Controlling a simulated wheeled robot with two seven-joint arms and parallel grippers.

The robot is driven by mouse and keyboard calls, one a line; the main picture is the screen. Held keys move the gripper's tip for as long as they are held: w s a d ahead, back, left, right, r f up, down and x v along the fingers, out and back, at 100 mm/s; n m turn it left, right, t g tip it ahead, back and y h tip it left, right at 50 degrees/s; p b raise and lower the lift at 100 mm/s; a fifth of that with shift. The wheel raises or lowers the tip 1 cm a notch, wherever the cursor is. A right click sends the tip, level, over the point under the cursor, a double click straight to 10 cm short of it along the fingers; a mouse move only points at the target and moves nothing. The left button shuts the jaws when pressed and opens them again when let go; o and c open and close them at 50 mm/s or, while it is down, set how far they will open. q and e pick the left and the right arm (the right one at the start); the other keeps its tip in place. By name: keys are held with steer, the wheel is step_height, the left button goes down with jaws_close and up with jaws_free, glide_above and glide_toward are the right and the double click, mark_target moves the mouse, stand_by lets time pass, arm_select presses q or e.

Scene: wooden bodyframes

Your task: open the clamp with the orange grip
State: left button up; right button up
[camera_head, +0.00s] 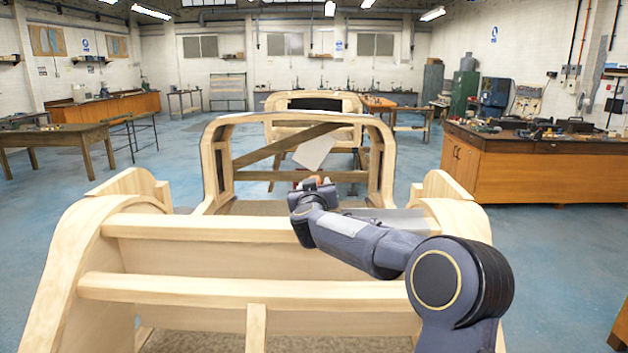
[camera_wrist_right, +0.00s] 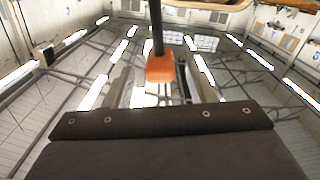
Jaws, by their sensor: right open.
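The clamp's orange grip (camera_wrist_right: 160,69) shows in the right wrist view, at the end of a dark bar that comes down from the top edge. It lies just beyond the dark edge of my right gripper. In the head view my right gripper (camera_head: 314,185) reaches forward over the wooden bodyframe (camera_head: 200,229). A bit of orange shows at its far end there, and the rest of the clamp is hidden. My right gripper is open, and the grip does not look held. My left gripper is not in view.
The arched windscreen frame (camera_head: 213,160) with a diagonal brace rises just beyond my right gripper. Another bodyframe (camera_head: 340,104) stands behind it. A workbench with tools (camera_head: 520,165) is at the right, and a wooden table (camera_head: 60,138) is at the left.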

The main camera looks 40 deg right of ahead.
steer(key=shift+p+x, duration=0.4)
steer(key=shift+x, duration=1.65)
jaws_close()
